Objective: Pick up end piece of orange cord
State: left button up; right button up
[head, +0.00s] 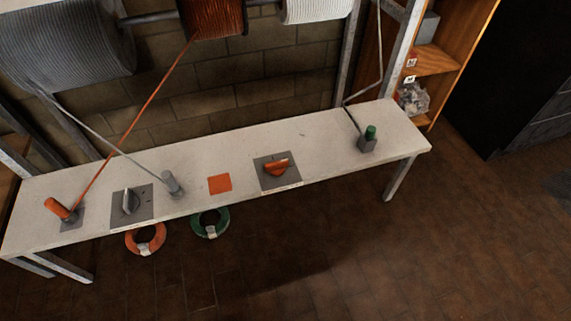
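An orange cord (138,118) runs from the orange spool (213,18) above the table down to the left end of the table (333,135). Its orange end piece (58,208) is a short cylinder, tilted, at a dark grey holder (73,219) near the table's left edge. I cannot tell how deep the end piece sits in the holder. Neither of my grippers shows in the head view.
A grey end piece (171,183) and a green one (370,132) stand on the table. Two grey plates carry a grey part (129,201) and an orange part (276,166). An orange square (220,184) lies between.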

aim_at(70, 219)
jog(key=u, duration=1.7)
jog(key=i+u, duration=0.2)
jog(key=k, duration=0.1)
